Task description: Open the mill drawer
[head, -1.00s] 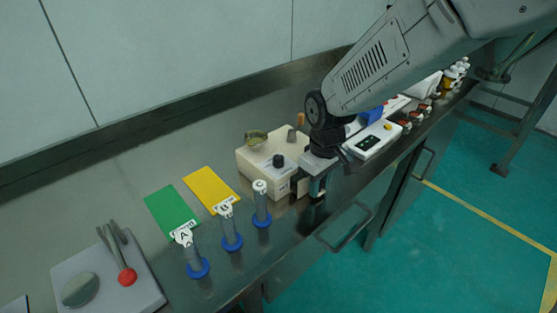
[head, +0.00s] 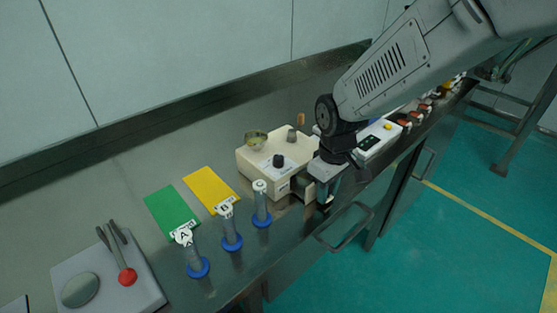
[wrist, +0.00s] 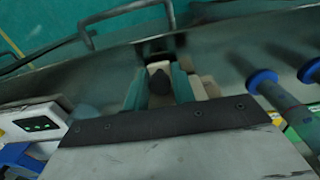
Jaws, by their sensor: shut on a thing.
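The mill is a beige box (head: 262,178) with a black knob and a small metal bowl (head: 256,140) on top, in the middle of the bench in the head view. Its drawer (head: 303,188) shows as a dark part sticking out of the front face, between the box and my gripper (head: 326,200). My gripper points down just right of the mill, near the bench's front edge. In the wrist view my gripper (wrist: 160,88) is closed around a dark, knob-like piece, apparently the drawer handle. The fingers and my arm hide part of the drawer.
Several blue-based cylinders (head: 230,240) stand left of the mill. Green (head: 171,212) and yellow (head: 210,189) cards lie behind them. A white device (head: 378,140) sits right of my gripper. A metal cabinet handle (head: 345,230) sticks out below the bench edge.

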